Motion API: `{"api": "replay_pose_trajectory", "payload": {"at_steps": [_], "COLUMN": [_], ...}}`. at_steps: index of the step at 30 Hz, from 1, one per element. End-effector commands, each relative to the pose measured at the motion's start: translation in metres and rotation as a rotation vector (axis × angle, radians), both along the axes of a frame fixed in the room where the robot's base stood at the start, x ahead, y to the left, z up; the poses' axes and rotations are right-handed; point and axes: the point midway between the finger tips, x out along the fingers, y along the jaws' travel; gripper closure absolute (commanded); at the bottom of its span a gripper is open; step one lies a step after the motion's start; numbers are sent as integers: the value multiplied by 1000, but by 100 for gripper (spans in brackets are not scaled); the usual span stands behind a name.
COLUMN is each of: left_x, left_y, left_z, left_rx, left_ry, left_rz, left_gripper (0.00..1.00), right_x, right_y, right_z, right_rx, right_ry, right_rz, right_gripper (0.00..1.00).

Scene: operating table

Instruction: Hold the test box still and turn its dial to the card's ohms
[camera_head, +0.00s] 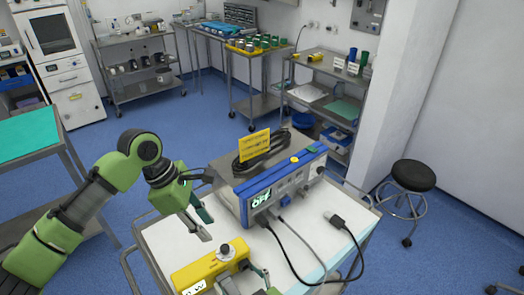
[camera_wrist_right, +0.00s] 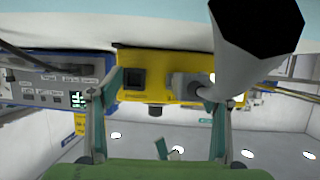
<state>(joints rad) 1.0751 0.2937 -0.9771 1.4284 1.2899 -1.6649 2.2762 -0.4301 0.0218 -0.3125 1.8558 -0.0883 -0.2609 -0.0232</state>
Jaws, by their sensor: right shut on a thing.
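The yellow test box (camera_head: 195,273) lies on the white cart top, with its dark dial (camera_head: 226,252) on top. In the right wrist view the box (camera_wrist_right: 145,60) is between the two fingers of my right gripper (camera_wrist_right: 160,95), which is shut on it; the dial (camera_wrist_right: 155,111) shows at its lower edge. My right gripper (camera_head: 245,280) is partly cut off at the bottom of the head view. My left gripper (camera_head: 204,224) is open and empty, above and left of the dial, apart from it. The yellow card (camera_head: 254,144) stands on the blue instrument; its print is too small to read.
The blue instrument (camera_head: 290,185) shows OFF and stands behind the box. Cables and a dark plug (camera_head: 337,221) lie on the cart (camera_head: 352,237) to the right. A grey cone (camera_wrist_right: 265,25) I cannot identify fills the wrist view's upper right. A stool (camera_head: 413,177) stands farther right.

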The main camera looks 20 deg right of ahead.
Motion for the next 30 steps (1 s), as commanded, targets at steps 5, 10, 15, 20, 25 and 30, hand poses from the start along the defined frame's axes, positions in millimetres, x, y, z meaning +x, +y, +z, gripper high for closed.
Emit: {"api": "replay_pose_trajectory", "payload": {"at_steps": [5, 10, 15, 20, 25, 30], "left_x": [0, 0, -1, -2, -4, -5], "left_y": [0, 0, -3, -9, -15, -20], "left_z": [0, 0, 1, 4, 7, 10], "left_rx": [0, 0, 3, 10, 19, 24], "left_ry": [0, -3, -45, -140, -247, -340], "left_rz": [0, -7, -133, -424, -797, -1172], "left_gripper": [72, 65, 65, 65, 65, 65], "right_x": [0, 0, 0, 0, 0, 0], "right_y": [0, 0, 0, 0, 0, -1], "right_z": [-1, -1, -1, -1, -1, -1], "right_rx": [-4, -4, -4, -4, -4, -4], "right_ry": [1, 1, 1, 1, 1, 2], "right_rz": [0, 0, 0, 0, 0, 0], "right_gripper": [60, 60, 60, 60, 60, 60]}}
